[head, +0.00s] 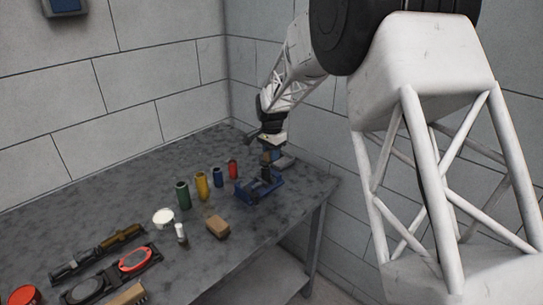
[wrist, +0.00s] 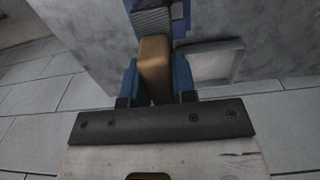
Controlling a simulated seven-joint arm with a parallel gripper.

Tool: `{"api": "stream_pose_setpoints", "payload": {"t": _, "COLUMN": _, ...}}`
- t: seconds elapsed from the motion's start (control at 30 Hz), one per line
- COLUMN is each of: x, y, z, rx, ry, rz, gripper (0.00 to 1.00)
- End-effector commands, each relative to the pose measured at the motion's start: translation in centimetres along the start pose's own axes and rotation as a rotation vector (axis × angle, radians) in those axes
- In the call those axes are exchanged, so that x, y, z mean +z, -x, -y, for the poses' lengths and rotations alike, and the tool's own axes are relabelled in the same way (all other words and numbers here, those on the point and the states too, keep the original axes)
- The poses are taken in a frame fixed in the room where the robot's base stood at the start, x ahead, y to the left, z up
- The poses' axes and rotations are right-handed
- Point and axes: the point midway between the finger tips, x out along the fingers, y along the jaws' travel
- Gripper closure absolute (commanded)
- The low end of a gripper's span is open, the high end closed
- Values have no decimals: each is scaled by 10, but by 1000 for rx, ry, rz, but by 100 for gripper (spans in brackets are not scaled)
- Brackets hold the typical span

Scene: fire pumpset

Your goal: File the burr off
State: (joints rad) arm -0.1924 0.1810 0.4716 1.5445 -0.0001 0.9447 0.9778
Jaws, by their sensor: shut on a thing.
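My gripper (wrist: 156,70) has blue fingers on both sides of a tan wooden-looking handle (wrist: 154,48) in the wrist view. The fingers are shut on it. A grey ridged part (wrist: 151,19) lies just beyond the handle; I cannot tell whether it belongs to the same tool. The blue vise (head: 262,189) stands on the bench near its right end, and part of its blue body shows in the wrist view (wrist: 180,22). In the head view my gripper (head: 268,150) is low over the vise. The burr cannot be made out.
A pale shallow tray (wrist: 212,62) is right of the handle, near the bench edge. Green (head: 183,195), yellow (head: 202,186), blue and red cylinders stand left of the vise. A tan block (head: 217,227) is in front. Several tools lie at the bench's near left. A wall stands behind.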

Motion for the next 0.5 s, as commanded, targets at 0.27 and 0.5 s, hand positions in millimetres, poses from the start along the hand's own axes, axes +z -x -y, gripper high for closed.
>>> {"api": "stream_pose_setpoints", "payload": {"t": 0.27, "x": 0, "y": 17, "z": 0, "rx": -2, "ry": 0, "rz": -1, "gripper": 94}}
{"api": "stream_pose_setpoints", "payload": {"t": 0.5, "x": 0, "y": 30, "z": 0, "rx": -1, "ry": 0, "rz": -1, "gripper": 94}}
